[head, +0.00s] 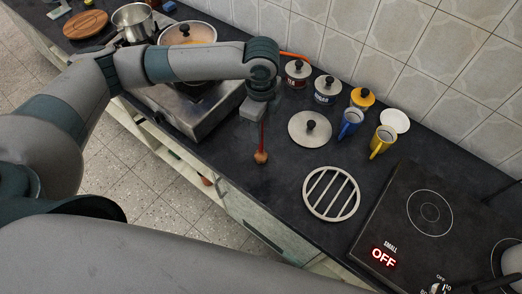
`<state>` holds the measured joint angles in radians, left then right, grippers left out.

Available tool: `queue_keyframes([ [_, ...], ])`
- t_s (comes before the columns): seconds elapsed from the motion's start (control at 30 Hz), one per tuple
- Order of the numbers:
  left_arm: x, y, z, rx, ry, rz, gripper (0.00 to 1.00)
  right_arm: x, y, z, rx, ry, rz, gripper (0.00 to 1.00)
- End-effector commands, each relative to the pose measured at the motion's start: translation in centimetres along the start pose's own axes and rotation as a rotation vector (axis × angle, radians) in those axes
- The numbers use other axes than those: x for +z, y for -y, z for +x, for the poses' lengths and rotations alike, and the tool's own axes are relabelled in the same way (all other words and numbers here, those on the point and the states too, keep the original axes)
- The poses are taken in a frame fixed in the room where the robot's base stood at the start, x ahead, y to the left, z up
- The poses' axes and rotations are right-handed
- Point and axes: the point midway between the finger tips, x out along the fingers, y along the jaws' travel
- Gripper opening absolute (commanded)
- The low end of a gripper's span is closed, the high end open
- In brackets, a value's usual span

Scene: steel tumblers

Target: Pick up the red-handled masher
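A utensil with a thin red handle and a round brown end, which I take to be the red-handled masher (262,155), shows at the counter's front edge in the head view. Its brown end points toward the front. The upper end of its handle runs up to my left gripper (256,111), which hides it. My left gripper points down just above the counter. Its fingertips are small and partly hidden, so I cannot tell whether they are closed on the handle or only beside it. My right gripper is not in view.
A stove (190,113) with a lidded pan (188,33) stands left of the gripper. A loose lid (308,128), lidded jars (326,90), a blue mug (349,123), a yellow mug (381,141) and a round trivet (309,203) are to the right. A hotplate (429,213) reads OFF.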

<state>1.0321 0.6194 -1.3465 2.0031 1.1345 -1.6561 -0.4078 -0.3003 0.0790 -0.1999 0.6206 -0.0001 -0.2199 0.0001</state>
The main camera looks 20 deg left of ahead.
Motion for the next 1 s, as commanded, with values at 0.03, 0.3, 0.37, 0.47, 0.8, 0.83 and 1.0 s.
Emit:
queue_keyframes([
  [0.03, 0.0, -0.1, 0.5, 0.003, -0.001, 0.000, 0.34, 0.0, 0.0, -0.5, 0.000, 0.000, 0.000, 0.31],
  [0.3, 0.0, -0.1, 2.1, 0.000, 0.000, 0.001, 0.34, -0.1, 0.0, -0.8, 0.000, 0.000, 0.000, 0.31],
  [0.37, 0.0, -0.1, 2.1, 0.000, 0.000, 0.001, 0.34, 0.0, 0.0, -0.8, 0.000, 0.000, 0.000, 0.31],
  [0.47, 0.0, -0.1, 2.1, 0.000, 0.000, 0.001, 0.34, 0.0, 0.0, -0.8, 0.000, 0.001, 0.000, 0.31],
  [0.8, 0.0, -0.1, 2.0, 0.000, 0.000, 0.001, 0.08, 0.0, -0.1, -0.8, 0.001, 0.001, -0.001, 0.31],
  [0.83, 0.0, -0.1, 2.0, -0.001, 0.000, 0.001, 0.01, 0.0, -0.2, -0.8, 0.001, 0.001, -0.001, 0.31],
  [1.0, 0.0, 0.0, 2.0, -0.001, 0.000, 0.000, 0.00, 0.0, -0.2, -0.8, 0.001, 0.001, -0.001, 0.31],
])
